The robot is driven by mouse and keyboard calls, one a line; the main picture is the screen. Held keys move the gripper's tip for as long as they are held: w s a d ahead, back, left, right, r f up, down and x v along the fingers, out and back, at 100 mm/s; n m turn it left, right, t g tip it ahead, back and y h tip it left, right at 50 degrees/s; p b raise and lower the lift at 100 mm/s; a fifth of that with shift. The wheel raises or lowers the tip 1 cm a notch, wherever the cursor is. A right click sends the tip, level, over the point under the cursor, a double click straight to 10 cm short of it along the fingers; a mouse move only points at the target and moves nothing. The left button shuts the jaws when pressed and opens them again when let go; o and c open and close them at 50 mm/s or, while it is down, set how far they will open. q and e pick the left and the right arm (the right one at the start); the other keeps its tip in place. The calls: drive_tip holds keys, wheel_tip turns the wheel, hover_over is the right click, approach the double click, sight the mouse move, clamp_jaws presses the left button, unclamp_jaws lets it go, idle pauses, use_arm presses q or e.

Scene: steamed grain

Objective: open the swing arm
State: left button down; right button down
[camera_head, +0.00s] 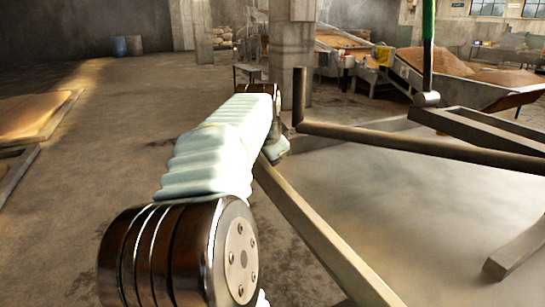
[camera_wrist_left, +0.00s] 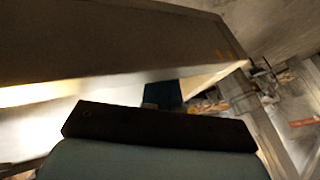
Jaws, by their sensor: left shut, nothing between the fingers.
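The swing arm appears to be the long dark brown bar (camera_head: 420,146) with a short upright post at its left end, lying across the large grey table or tray (camera_head: 400,210) in the head view. My left arm reaches forward on the left of the tray's near-left edge. My left gripper (camera_wrist_left: 163,94) shows in the left wrist view, shut and empty. In the head view its fingertips are hidden behind my own arm, beside the tray edge left of the post. I cannot tell whether it touches anything. My right gripper is in neither view.
A green upright handle (camera_head: 428,45) stands on a metal frame (camera_head: 480,128) at right. A low tray of grain (camera_head: 28,115) lies far left. A concrete pillar (camera_head: 291,60) and grain machinery stand behind.

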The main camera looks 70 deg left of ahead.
use_arm(q)
drive_tip(key=shift+s, duration=0.2)
drive_tip(key=shift+s+d+r, duration=0.15)
drive_tip(key=shift+r, duration=0.2)
drive_tip(key=v, duration=1.3)
drive_tip(key=shift+w+p, duration=0.2)
drive_tip(key=shift+p, duration=0.15)
